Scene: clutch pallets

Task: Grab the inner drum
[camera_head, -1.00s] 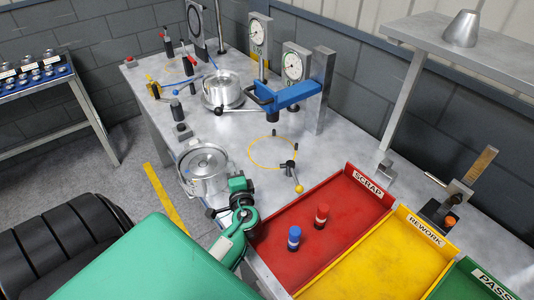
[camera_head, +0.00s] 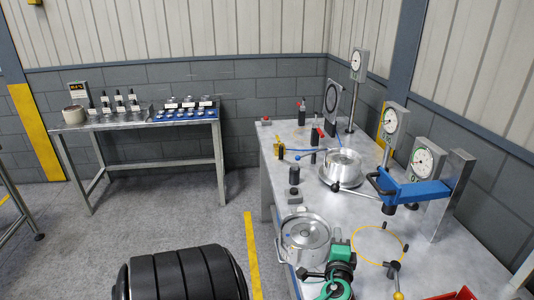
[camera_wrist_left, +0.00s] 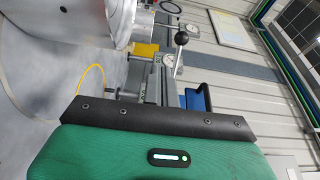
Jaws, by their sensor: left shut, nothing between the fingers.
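A silver lidded drum (camera_head: 306,236) stands at the table's near left edge. A second silver drum (camera_head: 342,166) sits farther back on a round base. I cannot tell which is the inner drum. My left gripper (camera_head: 310,273) is at the bottom of the head view, just in front of the near drum, shut and empty. Whether it touches the drum is unclear. The left wrist view shows a large silver drum surface (camera_wrist_left: 75,22) at upper left, beyond my green wrist housing; the fingertips do not show there. My right gripper is not in view.
A blue clamp arm (camera_head: 412,192) on a grey post stands right of the rear drum, near dial gauges (camera_head: 424,161). A yellow ring (camera_head: 380,243) marks open table. A red tray (camera_head: 455,295) shows at bottom right. A separate bench (camera_head: 140,122) with small parts stands at back left.

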